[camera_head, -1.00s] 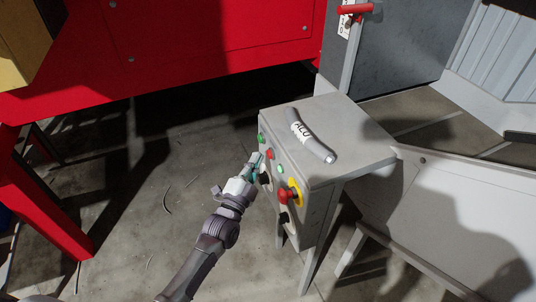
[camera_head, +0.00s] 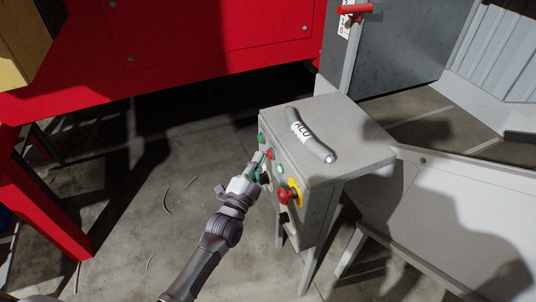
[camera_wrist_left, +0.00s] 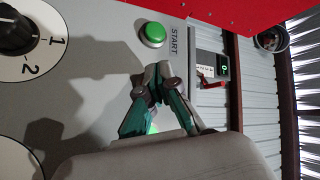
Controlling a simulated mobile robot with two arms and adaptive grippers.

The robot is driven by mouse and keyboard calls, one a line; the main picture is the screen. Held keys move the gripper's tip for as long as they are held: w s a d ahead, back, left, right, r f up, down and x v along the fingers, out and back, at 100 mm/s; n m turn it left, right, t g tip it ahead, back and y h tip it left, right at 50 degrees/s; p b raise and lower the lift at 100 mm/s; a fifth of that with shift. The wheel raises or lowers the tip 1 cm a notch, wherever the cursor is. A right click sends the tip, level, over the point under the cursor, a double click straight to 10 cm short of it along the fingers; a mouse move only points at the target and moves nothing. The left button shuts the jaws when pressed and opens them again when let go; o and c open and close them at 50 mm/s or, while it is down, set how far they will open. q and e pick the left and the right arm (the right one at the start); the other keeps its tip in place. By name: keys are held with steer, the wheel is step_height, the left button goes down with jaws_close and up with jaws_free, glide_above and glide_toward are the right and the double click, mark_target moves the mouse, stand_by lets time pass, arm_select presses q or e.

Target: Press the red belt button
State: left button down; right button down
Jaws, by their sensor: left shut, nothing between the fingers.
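The grey control box (camera_head: 318,200) has buttons on its front panel. A small red button (camera_head: 269,155) sits between two green ones, and a larger red mushroom button (camera_head: 285,196) on a yellow plate sits lower right. My left gripper (camera_head: 260,158) is shut and empty, its tips close beside the small red button; I cannot tell whether they touch the panel. In the left wrist view the shut fingers (camera_wrist_left: 158,72) point toward a green START button (camera_wrist_left: 153,34). A green glow shows between the fingers, and no red button is visible there. My right gripper is out of view.
A grey cable piece marked ALU (camera_head: 309,136) lies on top of the box. The wrist view shows a numbered dial (camera_wrist_left: 18,42) left of the fingers. A red machine (camera_head: 200,45) stands behind, and a pale tray (camera_head: 465,210) is at right.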

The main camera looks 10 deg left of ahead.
arm_select(q)
steer(key=shift+w+d, duration=0.25)
steer(key=shift+d, duration=0.15)
stand_by(0.5)
stand_by(0.3)
steer(key=shift+s+a+p, duration=0.3)
steer(key=shift+s+a, duration=0.2)
steer(key=shift+a, duration=0.2)
steer(key=s+a, duration=0.1)
steer(key=s+a+p, duration=0.1)
steer(key=a, duration=0.2)
steer(key=shift+s+a+p, duration=0.1)
steer(key=shift+s+p, duration=0.25)
steer(key=shift+s, duration=0.05)
steer(key=shift+f, duration=0.1)
stand_by(0.4)
